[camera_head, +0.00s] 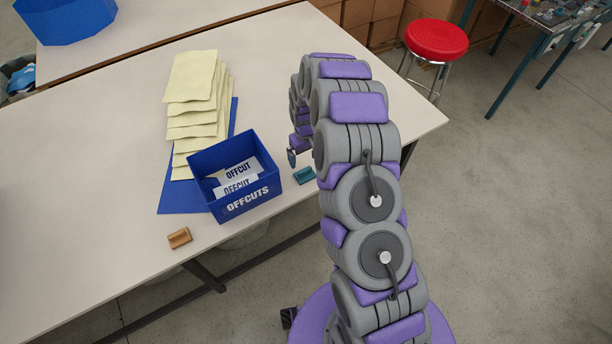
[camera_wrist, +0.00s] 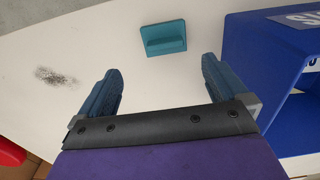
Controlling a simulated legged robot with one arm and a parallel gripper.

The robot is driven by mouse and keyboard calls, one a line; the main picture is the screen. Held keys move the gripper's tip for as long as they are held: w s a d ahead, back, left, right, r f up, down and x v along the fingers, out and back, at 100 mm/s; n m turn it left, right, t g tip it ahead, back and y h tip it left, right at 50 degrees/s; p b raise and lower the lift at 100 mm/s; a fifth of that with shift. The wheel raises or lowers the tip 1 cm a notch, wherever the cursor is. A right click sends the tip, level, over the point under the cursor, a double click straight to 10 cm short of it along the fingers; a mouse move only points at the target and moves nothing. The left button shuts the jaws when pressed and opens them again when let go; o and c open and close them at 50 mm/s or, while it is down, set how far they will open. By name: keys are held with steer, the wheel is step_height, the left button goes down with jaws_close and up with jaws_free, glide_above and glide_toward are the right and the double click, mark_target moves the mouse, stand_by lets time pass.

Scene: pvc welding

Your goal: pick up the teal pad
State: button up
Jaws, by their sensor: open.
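The teal pad (camera_wrist: 163,38) is a small block with a raised ridge. It lies on the bare table top ahead of my fingertips in the wrist view. In the head view the teal pad (camera_head: 303,176) sits just right of the blue bin, close to the table's front edge and beside my arm. My gripper (camera_wrist: 161,82) is open and empty, with its two blue-grey fingers spread wide. The pad lies beyond the fingertips, roughly in line with the gap. In the head view the gripper (camera_head: 291,157) is mostly hidden behind my arm.
A blue OFFCUTS bin (camera_head: 240,204) stands close left of the pad; its wall (camera_wrist: 262,55) is near the right finger in the wrist view. A stack of yellow sheets (camera_head: 196,95) and an orange-brown block (camera_head: 179,238) are farther left. A red stool (camera_head: 436,40) stands beyond the table.

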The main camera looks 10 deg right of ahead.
mark_target(305, 170)
steer(key=f, duration=0.1)
steer(key=a+f, duration=0.1)
steer(key=f, duration=0.1)
steer(key=shift+f, duration=0.15)
steer(key=f, duration=0.1)
steer(key=f+b, duration=0.1)
steer(key=f, duration=0.3)
steer(key=shift+s+d+f+b, duration=0.1)
steer(key=shift+s+d+b, duration=0.25)
steer(key=shift+b, duration=0.05)
steer(key=shift+a, duration=0.35)
steer(key=shift+c, duration=0.7)
steer(key=shift+d, duration=0.25)
steer(key=c, duration=0.7)
steer(key=shift+a, duration=0.1)
steer(key=shift+c, duration=1.1)
